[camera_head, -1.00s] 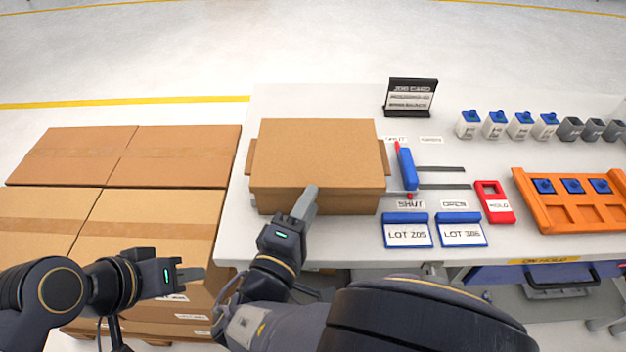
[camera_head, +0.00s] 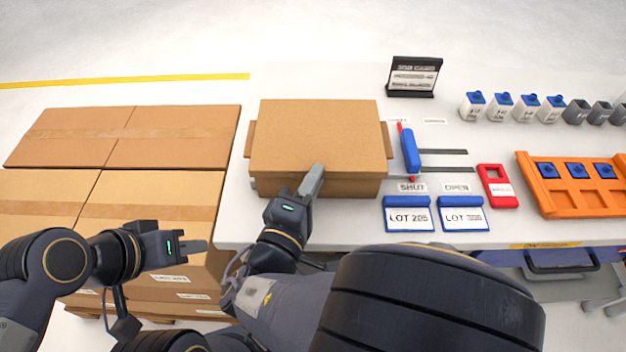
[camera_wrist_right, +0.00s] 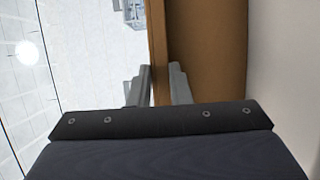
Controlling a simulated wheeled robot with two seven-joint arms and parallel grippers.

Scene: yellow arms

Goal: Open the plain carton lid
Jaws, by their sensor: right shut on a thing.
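The plain brown carton (camera_head: 345,188) stands on the white table with its flat lid (camera_head: 320,135) on top, lying down over it. My right gripper (camera_head: 312,180) is at the middle of the lid's near edge. In the right wrist view, the two fingers (camera_wrist_right: 160,85) sit on either side of a thin brown panel (camera_wrist_right: 156,45), the lid's edge, and are shut on it. My left gripper (camera_head: 200,246) hangs at the lower left, apart from the carton; its finger gap cannot be made out.
Large taped cartons (camera_head: 120,135) are stacked left of the table. Right of the plain carton are a blue handle with slots (camera_head: 410,150), LOT labels (camera_head: 408,214), a red HOLD tag (camera_head: 497,186), an orange rack (camera_head: 575,200), a job card (camera_head: 413,76) and small containers (camera_head: 500,105).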

